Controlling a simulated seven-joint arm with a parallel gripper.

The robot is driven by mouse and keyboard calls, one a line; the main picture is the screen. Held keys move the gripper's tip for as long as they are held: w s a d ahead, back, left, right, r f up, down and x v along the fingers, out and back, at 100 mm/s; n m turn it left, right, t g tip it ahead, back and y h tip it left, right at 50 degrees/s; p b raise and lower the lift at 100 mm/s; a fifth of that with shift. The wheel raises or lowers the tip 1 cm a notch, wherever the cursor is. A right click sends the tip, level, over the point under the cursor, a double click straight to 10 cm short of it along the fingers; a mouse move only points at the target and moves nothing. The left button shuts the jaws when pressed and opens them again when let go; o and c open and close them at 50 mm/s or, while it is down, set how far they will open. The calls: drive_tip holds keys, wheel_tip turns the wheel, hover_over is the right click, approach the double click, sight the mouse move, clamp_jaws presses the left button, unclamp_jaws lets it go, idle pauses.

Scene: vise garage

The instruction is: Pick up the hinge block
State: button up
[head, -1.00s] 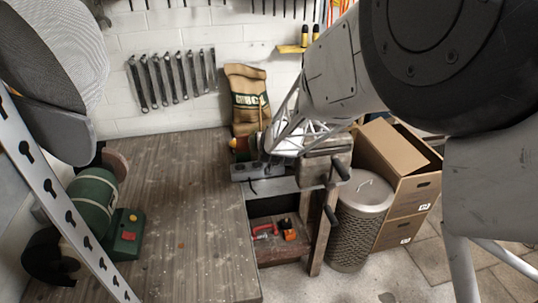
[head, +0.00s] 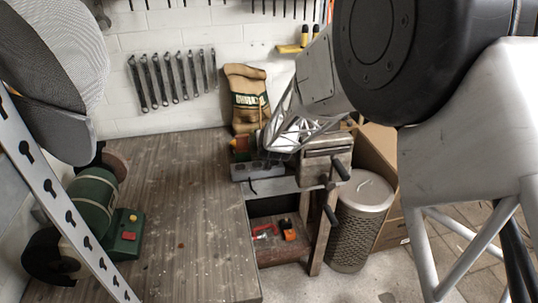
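No hinge block can be told for certain at this size. A low grey block with dark round marks (head: 243,173) lies at the far right edge of the bench, below the brown sack, and may be it. My gripper (head: 270,145) is at the end of the lattice arm, just above that grey block and left of the vise (head: 326,162). Its fingers are too small and too covered by the arm to show whether they are open or shut. I cannot tell whether it touches anything.
The wooden bench (head: 180,220) is mostly clear. A green bench grinder (head: 95,205) stands at its left. A lower shelf (head: 275,252) holds small red and orange items.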

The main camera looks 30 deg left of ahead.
drive_tip(key=shift+c, duration=0.5)
drive_tip(key=c, duration=1.3)
drive_tip(key=shift+r, duration=0.2)
wheel_tip(320, 180, up, 18)
drive_tip(key=shift+f, duration=0.2)
drive_tip(key=shift+r, duration=0.15)
drive_tip(key=shift+r, duration=1.85)
drive_tip(key=shift+d, duration=0.1)
